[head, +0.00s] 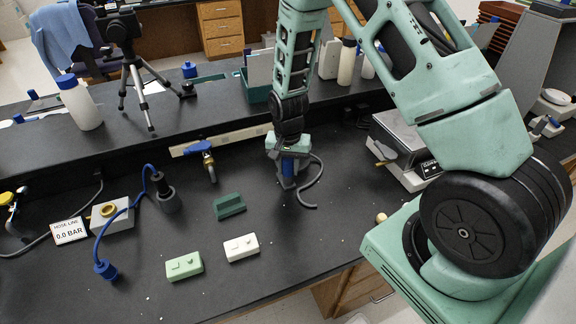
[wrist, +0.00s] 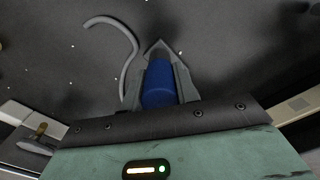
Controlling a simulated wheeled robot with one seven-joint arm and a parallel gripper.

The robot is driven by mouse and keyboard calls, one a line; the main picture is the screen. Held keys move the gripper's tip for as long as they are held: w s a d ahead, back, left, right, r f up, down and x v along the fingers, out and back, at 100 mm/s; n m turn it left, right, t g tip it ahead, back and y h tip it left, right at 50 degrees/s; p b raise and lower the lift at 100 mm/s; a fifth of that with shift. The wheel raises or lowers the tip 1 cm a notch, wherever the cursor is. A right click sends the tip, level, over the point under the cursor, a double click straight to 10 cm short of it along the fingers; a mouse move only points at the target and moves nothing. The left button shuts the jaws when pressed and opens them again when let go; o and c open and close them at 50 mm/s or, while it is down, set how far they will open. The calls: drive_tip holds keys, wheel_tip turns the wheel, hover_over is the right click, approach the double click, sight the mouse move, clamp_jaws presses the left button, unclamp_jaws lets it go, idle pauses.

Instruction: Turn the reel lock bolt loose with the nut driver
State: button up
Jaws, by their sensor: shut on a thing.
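My gripper (head: 288,180) points down over the black bench, in the middle of the head view. It is shut on the blue-handled nut driver (wrist: 158,84), whose blue handle shows between the two grey fingers in the wrist view. I cannot make out the reel lock bolt in either view.
A green block (head: 229,206), a pale green box (head: 184,266) and a white box (head: 241,247) lie left of the gripper. A blue-handled valve (head: 207,158) stands behind them. A blue hose (head: 108,222) and a "0.0 BAR" sign (head: 69,231) are far left. A scale (head: 402,150) is right.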

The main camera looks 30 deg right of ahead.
drive_tip(key=shift+r, duration=0.15)
drive_tip(key=shift+r+p, duration=1.7)
drive_tip(key=shift+r, duration=0.35)
drive_tip(key=shift+s+a+f+n, duration=0.25)
drive_tip(key=shift+s+n, duration=0.5)
drive_tip(key=shift+n, duration=0.65)
drive_tip(key=shift+s+a+f+n, duration=0.15)
drive_tip(key=shift+s+n, duration=0.55)
drive_tip(key=shift+n, duration=0.7)
drive_tip(key=shift+s+a+f+n, duration=0.15)
drive_tip(key=shift+s+f+n, duration=0.15)
drive_tip(key=shift+s+n, duration=0.8)
drive_tip(key=shift+w+n, duration=0.3)
drive_tip(key=shift+n, duration=0.1)
